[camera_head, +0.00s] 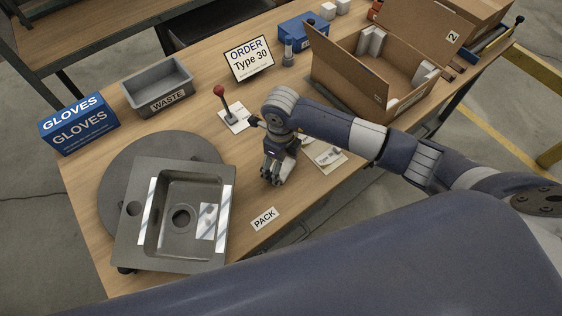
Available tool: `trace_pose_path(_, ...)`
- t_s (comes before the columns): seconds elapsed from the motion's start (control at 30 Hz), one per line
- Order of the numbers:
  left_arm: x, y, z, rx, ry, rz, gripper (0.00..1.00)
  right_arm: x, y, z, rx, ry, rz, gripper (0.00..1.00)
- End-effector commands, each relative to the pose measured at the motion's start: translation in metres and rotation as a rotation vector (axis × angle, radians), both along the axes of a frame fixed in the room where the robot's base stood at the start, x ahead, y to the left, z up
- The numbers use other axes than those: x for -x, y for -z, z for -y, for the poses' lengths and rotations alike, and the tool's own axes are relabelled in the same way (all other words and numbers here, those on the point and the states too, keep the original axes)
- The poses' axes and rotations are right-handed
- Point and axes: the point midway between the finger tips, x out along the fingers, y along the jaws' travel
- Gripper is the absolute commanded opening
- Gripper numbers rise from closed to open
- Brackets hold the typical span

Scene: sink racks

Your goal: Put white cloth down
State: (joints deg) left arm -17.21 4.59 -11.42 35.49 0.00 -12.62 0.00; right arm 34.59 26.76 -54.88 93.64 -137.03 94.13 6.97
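My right gripper (274,182) points down close to the wooden table (215,103), left of a printed leaflet (326,155). A small whitish patch (289,166) shows right against the gripper's fingers. It may be the white cloth, but it is too small and too covered to be sure. I cannot tell whether the fingers are shut on it. My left gripper is not in view.
A grey sink (136,240) lies on a round grey plate (118,160) at the left. A PACK label (264,219), red-knobbed lever (220,92), WASTE bin (166,101), GLOVES box (80,126), ORDER sign (249,60) and open carton (345,72) surround my gripper.

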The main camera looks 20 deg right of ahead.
Motion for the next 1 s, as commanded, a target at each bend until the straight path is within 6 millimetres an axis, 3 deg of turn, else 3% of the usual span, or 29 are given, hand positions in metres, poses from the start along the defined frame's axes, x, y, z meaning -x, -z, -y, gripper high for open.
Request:
trace_pose_path(0.5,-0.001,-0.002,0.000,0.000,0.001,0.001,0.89,-0.001,-0.008,0.000,-0.002,0.000,0.004,0.86)
trace_pose_path(1.0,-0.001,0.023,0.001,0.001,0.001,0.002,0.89,-0.002,-0.105,0.000,-0.001,-0.001,0.004,0.86)
